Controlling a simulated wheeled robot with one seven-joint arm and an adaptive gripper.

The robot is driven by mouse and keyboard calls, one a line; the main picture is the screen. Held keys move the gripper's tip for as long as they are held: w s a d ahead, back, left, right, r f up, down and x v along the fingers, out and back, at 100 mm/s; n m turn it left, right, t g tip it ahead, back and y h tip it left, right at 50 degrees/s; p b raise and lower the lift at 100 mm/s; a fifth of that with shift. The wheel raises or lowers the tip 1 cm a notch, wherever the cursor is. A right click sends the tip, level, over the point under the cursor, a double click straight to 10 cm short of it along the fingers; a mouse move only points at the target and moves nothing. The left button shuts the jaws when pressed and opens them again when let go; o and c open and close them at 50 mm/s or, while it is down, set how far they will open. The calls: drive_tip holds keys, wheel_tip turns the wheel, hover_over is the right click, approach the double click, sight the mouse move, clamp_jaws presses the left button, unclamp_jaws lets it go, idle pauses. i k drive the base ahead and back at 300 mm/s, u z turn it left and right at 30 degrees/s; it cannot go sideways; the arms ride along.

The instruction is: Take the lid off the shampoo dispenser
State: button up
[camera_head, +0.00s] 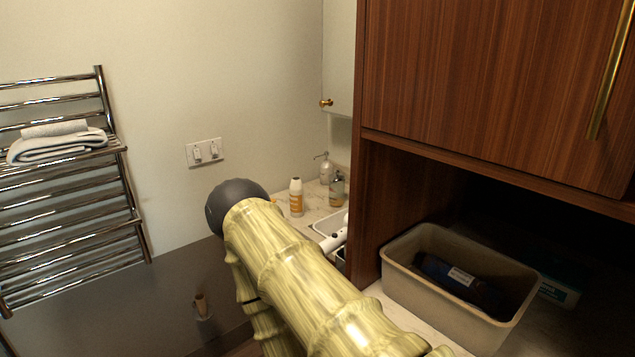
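Several bottles stand upright on the pale counter at the back, beside the sink. One is a clear pump bottle (325,171) against the wall. Another is a bottle with a dark top and a tan label (336,191). A third is a white bottle with an orange label (296,199). The labels are too small to read, so I cannot tell which is the shampoo dispenser. My yellow-green arm with a dark round joint crosses the middle of the view and hides part of the counter. My gripper's fingers do not show.
A sink (330,225) lies behind my arm. A beige bin (395,283) holding a dark item (459,278) stands in the wooden cabinet's open bay on the right. A towel rack (120,170) with folded towels (56,146) hangs on the left wall.

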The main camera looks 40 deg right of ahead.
sight(336, 177)
drive_tip(key=i, duration=1.85)
drive_tip(key=z, duration=0.85)
drive_tip(key=i, duration=0.9)
drive_tip(key=z, duration=0.35)
drive_tip(key=k, duration=0.7)
drive_tip(key=z, duration=0.2)
